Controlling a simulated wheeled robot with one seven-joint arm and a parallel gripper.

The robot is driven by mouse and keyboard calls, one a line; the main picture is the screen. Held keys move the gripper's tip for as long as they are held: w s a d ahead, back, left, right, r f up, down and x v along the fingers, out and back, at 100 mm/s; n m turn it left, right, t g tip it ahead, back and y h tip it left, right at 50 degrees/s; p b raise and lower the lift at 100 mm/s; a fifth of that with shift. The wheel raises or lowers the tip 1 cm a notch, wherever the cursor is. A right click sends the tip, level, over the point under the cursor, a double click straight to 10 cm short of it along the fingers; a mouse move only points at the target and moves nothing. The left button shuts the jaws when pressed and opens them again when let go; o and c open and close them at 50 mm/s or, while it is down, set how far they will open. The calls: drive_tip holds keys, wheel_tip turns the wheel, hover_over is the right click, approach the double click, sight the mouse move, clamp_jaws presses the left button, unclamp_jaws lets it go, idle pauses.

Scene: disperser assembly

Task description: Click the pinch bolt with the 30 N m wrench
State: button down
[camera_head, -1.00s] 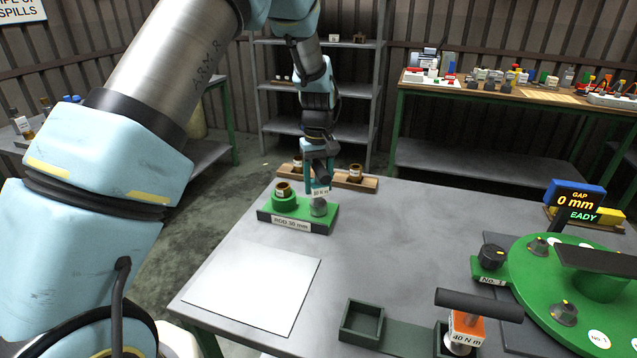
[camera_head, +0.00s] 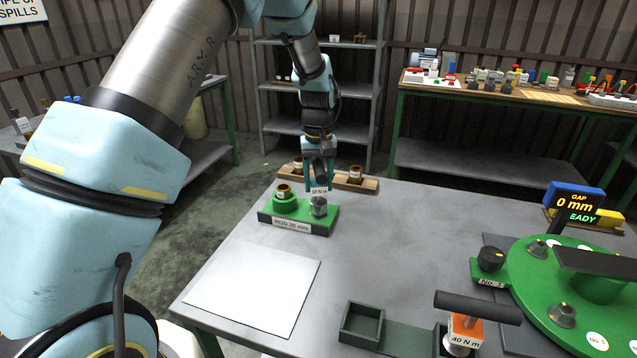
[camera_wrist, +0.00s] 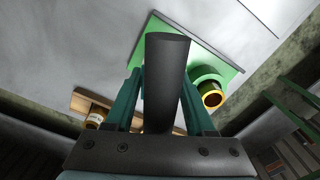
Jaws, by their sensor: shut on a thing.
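My gripper (camera_head: 318,186) is shut on the dark T-handle (camera_wrist: 166,75) of a wrench, which lies between the two teal fingers in the wrist view. A small white tag (camera_head: 319,191) ending in "N m" shows on the held wrench; its number is hard to read. The wrench stands over the right end of a green block (camera_head: 325,222) with a "ROD" label. A grey round part (camera_head: 319,207) sits right under the tag. I cannot tell whether it is the wrench's socket or the pinch bolt. The contact there is hidden.
A brass-coloured ring in a green collar (camera_head: 284,198) stands left of the wrench on the block. A wooden rack (camera_head: 340,180) is close behind. The orange 40 N m wrench (camera_head: 465,331), an open dark tray (camera_head: 361,325) and a green round plate (camera_head: 540,290) are front right.

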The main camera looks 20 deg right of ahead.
sight(319, 162)
drive_tip(key=shift+r+p, duration=1.25)
drive_tip(key=shift+r, duration=0.9)
